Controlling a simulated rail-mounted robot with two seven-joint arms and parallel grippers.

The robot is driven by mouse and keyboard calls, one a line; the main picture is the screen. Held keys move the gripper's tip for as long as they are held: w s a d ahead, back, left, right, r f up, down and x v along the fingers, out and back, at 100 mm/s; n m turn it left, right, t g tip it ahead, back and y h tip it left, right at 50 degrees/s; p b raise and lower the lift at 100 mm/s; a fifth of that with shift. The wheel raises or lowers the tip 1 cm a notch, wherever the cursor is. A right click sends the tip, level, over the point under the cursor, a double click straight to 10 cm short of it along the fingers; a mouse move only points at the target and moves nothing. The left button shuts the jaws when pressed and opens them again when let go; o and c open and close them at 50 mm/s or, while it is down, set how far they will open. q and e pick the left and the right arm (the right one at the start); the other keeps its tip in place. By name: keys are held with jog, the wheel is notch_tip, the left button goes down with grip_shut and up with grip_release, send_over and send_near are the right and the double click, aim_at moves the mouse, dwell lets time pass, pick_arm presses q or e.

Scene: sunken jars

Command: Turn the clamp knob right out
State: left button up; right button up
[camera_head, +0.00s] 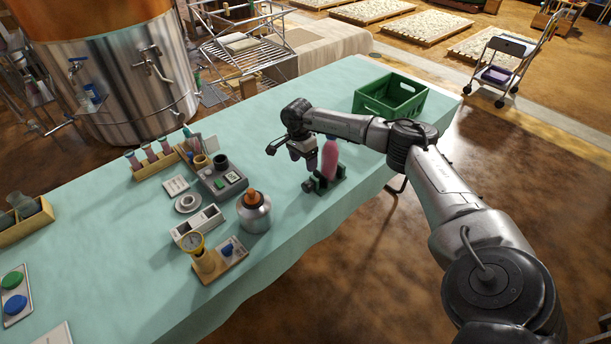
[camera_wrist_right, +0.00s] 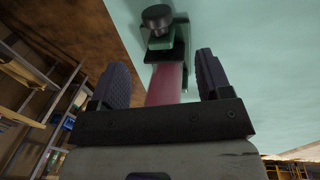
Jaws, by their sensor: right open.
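A pink bottle (camera_head: 330,158) stands upright in a dark green clamp (camera_head: 325,182) near the table's front edge. The clamp also shows in the right wrist view (camera_wrist_right: 180,40), with its round black knob (camera_wrist_right: 157,17) at the top of that picture. In the head view a dark knob (camera_head: 308,186) sits at the clamp's left end. My right gripper (camera_head: 303,156) is open, just left of the bottle and above the clamp. In the wrist view the pink bottle shows between its two fingers; I cannot tell whether they reach around it. My left gripper is not in view.
A green crate (camera_head: 390,96) stands on the table behind my right forearm. Left of the clamp are a metal jar with an orange top (camera_head: 254,212), a gauge on a stand (camera_head: 203,255) and a grey box (camera_head: 218,180). The cloth around the clamp is clear.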

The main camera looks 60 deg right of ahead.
aim_at(304, 183)
pick_arm(q)
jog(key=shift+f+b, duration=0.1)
jog(key=shift+b, duration=0.4)
pick_arm(e)
jog(key=shift+t, duration=0.7)
jog(key=f, duration=0.3)
jog(key=s+a+f, duration=0.1)
jog(key=f, duration=0.6)
jog(key=shift+s+a+f, duration=0.2)
jog(key=shift+s+a, duration=0.1)
jog(key=c, duration=0.9)
jog(key=shift+w+f+g+b, duration=0.2)
jog(key=shift+g+b, duration=0.5)
jog(key=shift+b, duration=0.25)
jog(key=shift+g+y+b, duration=0.4)
jog(key=shift+g+b, duration=0.4)
jog(key=shift+b, duration=0.1)
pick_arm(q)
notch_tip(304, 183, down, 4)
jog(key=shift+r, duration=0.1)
pick_arm(e)
jog(key=shift+r, duration=0.15)
